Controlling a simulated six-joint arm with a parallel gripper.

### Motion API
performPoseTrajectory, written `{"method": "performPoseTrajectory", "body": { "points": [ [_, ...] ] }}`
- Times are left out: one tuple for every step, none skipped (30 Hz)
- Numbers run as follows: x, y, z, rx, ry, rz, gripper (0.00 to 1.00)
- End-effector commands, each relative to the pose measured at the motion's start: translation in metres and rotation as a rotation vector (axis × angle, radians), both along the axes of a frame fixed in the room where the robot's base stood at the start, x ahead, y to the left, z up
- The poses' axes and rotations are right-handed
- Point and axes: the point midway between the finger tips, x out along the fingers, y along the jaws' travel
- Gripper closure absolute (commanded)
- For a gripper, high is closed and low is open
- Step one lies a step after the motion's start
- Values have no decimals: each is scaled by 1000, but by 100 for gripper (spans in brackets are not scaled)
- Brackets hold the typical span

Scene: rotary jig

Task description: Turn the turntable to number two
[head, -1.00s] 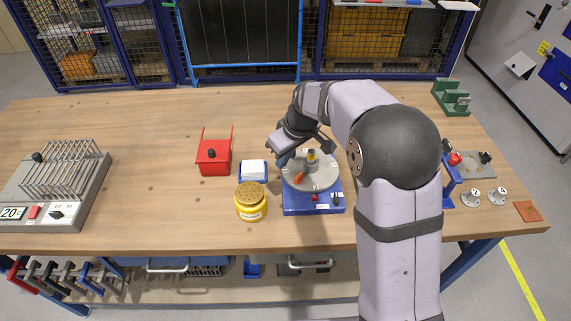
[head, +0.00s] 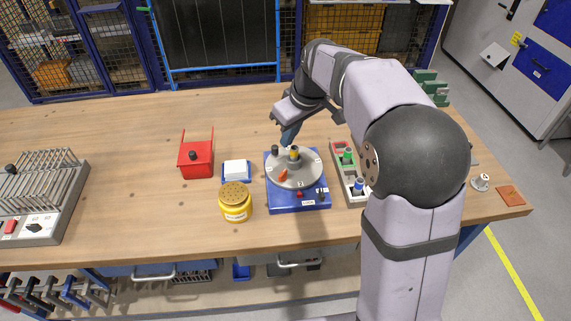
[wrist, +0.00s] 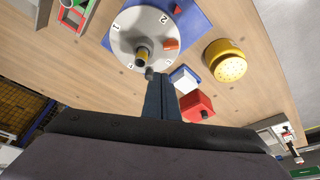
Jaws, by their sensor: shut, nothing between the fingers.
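The turntable is a round grey disc (head: 306,175) on a blue base (head: 315,207). It carries a yellow-and-black peg (head: 295,153), a dark peg (head: 275,150) and an orange-red block (head: 283,175). In the wrist view numbers show along the disc's rim (wrist: 122,38), the 2 near the red mark (wrist: 178,9) on the base. My gripper (head: 287,143) is shut and empty, at the disc's far edge. In the wrist view its fingertips (wrist: 155,78) are close to a small dark peg end at the rim; I cannot tell whether they touch.
A yellow jar (head: 235,204), a white block on a blue tray (head: 236,170) and a red box (head: 196,160) stand left of the turntable. A grey panel with coloured knobs (head: 350,180) is close on the right, partly behind my arm. The table front left of centre is clear.

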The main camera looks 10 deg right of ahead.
Motion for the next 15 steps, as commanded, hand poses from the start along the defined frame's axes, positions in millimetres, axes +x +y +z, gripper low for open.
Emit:
{"method": "performPoseTrajectory", "body": {
  "points": [
    [3, -24, 4, -1, -9, -48, 100],
    [4, -38, 7, 0, -14, -77, 100],
    [5, -60, 12, -1, -24, -122, 100],
    [5, -77, 16, -2, -31, -157, 100],
    [3, -95, 19, -2, -35, -195, 100],
    [-3, -120, 20, -3, -33, -247, 100],
    [-10, -138, 19, -3, -28, -286, 100],
    [-18, -153, 17, 4, -19, -326, 100],
    [-30, -170, 13, 22, -5, -381, 100],
    [-39, -180, 10, 42, 6, -421, 100],
    [-48, -187, 6, 65, 18, -461, 100],
    [-61, -195, 0, 103, 36, -516, 100],
    [-70, -199, -4, 136, 50, -558, 100],
    [-80, -200, -9, 176, 67, -601, 100],
    [-91, -199, -15, 231, 86, -654, 100]
  ]
}}
